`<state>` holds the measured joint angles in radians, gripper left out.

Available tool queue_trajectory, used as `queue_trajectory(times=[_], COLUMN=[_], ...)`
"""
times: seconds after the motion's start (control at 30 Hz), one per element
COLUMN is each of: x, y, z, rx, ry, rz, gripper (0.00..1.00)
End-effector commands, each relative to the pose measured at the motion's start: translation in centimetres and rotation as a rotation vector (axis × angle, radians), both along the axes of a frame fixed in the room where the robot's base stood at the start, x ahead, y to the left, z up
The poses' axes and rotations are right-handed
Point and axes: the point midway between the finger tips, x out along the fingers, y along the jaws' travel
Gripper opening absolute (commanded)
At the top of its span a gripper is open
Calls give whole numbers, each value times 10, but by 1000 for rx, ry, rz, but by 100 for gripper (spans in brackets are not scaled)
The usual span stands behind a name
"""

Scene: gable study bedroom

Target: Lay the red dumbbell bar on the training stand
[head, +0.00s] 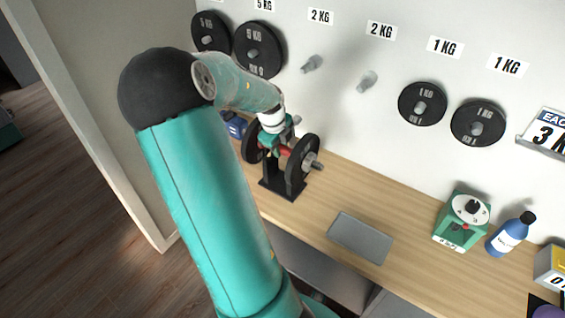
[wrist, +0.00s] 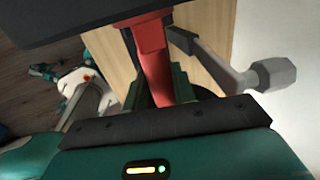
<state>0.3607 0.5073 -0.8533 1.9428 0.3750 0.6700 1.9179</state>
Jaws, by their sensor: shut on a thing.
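The red dumbbell bar (head: 287,151) carries a black plate on each side, and a grey end sticks out at the right plate (head: 303,164). In the wrist view the red bar (wrist: 156,62) runs down between my fingers. My gripper (head: 276,143) is shut on the bar from above, between the two plates. The black training stand (head: 282,190) stands on the desk directly below the bar. My gripper and the plates partly hide the stand's top, so I cannot tell whether the bar touches it.
A grey tray (head: 360,237) lies on the wooden desk right of the stand. A green device (head: 461,222) and a blue bottle (head: 511,233) stand farther right. Plates (head: 422,103) and bare pegs (head: 368,81) are on the wall behind. Desk around the tray is free.

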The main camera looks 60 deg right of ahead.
Motion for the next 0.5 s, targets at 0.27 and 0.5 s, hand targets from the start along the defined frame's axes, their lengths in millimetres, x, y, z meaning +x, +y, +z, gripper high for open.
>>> queue_trajectory(times=[0.27,0.5], x=[6,10], y=[29,54], z=[2,2], rx=[-3,-4], ry=[-3,-4], rz=[4,3], gripper=[0,0])
